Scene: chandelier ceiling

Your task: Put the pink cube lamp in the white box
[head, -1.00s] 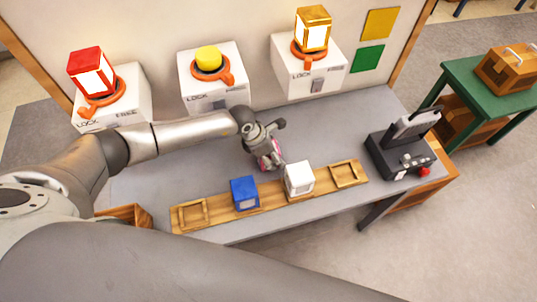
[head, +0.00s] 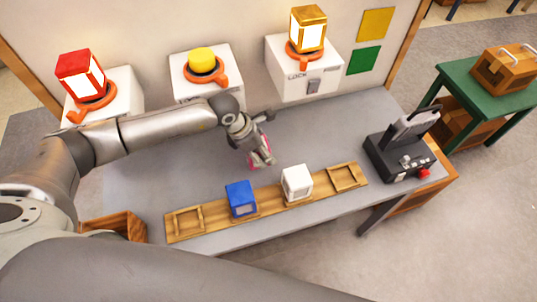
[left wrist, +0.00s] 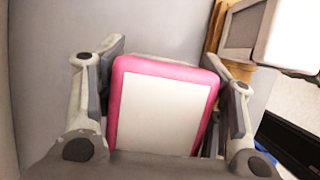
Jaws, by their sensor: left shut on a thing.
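My left gripper (head: 260,158) is shut on the pink cube lamp (head: 264,153), above the grey table in front of the wooden rack. In the left wrist view the pink lamp (left wrist: 164,104) sits between both fingers, its pale panel facing the camera. Three white boxes stand along the back wall: the left one (head: 112,100) carries a red lamp (head: 80,70), the middle one (head: 208,92) a yellow dome (head: 201,60), the right one (head: 290,82) a gold lamp (head: 307,28). Each has an orange ring with a lever. My right gripper is not in view.
The wooden rack (head: 270,198) holds a blue cube (head: 241,199) and a white cube (head: 297,183), with empty square frames at both ends. A black device (head: 398,155) with a red button stands at the table's right. The table between gripper and boxes is clear.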

